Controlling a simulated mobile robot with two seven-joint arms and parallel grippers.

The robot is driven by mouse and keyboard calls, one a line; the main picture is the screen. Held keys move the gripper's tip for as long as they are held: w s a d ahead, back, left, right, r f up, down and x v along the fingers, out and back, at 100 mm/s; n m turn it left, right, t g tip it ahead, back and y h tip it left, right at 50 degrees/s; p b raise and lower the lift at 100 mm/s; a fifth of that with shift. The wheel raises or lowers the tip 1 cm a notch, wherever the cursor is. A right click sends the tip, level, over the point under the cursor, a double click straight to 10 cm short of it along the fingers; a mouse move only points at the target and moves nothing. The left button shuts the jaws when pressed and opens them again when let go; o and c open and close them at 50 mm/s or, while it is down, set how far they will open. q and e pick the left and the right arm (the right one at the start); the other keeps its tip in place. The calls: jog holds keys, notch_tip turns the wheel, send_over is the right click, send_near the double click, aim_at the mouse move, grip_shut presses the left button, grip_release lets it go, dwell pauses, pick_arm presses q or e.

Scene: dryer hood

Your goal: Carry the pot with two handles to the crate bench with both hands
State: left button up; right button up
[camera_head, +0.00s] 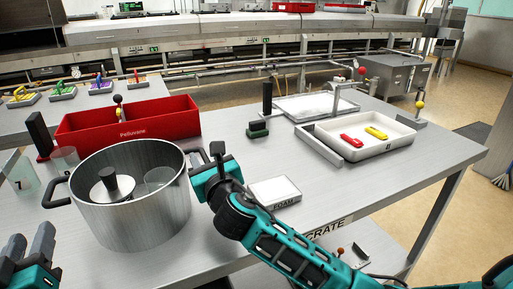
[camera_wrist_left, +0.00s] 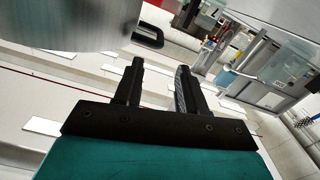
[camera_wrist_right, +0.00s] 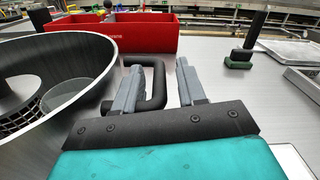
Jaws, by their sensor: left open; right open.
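The steel pot (camera_head: 135,215) stands at the left of the steel bench, with a dark knobbed piece and a clear cup inside. Its left handle (camera_head: 55,192) faces my left gripper (camera_head: 28,245), which is open, nearer the camera and apart from it. In the left wrist view a pot handle (camera_wrist_left: 150,37) lies beyond the fingertips. My right gripper (camera_head: 214,160) is open at the right handle (camera_head: 203,157). In the right wrist view the bar of that handle (camera_wrist_right: 159,85) shows between the fingers; contact cannot be told.
A red divided bin (camera_head: 125,122) stands behind the pot, and clear cups (camera_head: 22,175) stand left of it. A FOAM block (camera_head: 273,192) lies right of my right gripper. A white tray (camera_head: 355,136) with red and yellow pieces is further right. The bench's right front is clear.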

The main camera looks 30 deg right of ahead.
jog(key=s, duration=1)
jog(key=shift+s+a, duration=0.2)
jog(key=shift+a, duration=0.2)
